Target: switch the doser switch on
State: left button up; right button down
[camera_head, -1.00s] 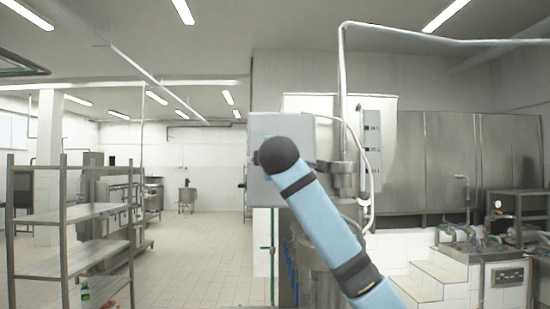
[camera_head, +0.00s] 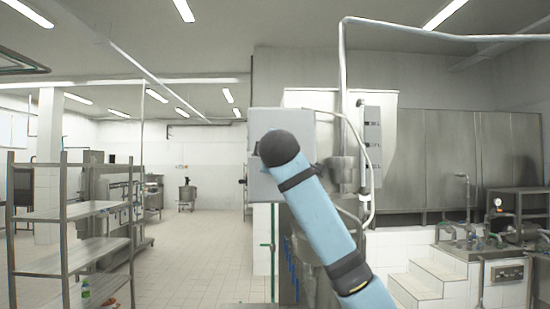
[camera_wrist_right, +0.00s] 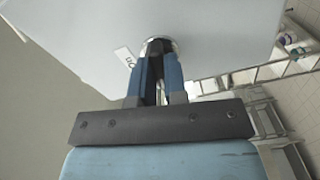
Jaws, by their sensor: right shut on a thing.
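The doser switch (camera_wrist_right: 160,47) shows in the right wrist view as a round, bright-rimmed part on the face of a pale grey box (camera_wrist_right: 215,25). A small white label (camera_wrist_right: 124,57) with dark marks sits beside it. My right gripper (camera_wrist_right: 158,62) has its blue-grey fingers closed together on the switch, covering most of its middle. I cannot read its setting. In the head view the grey box (camera_head: 262,122) stands in the centre, and my blue right arm reaches up to it, hiding the switch and gripper tips. My left gripper is in neither view.
Behind the box stand a white hopper (camera_head: 391,135) and steel pipework (camera_head: 343,90). White tiled steps (camera_head: 425,280) are at the right. A metal shelf rack (camera_head: 95,208) stands at the left, with open tiled floor (camera_head: 205,245) between.

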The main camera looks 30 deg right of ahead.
jog(key=shift+f+m+b, duration=0.1)
jog(key=shift+m+b, duration=1.6)
jog(key=shift+m, duration=6.1)
jog(key=c, duration=1.2)
grip_release()
jog(key=shift+o, duration=0.2)
jog(key=shift+s, duration=0.1)
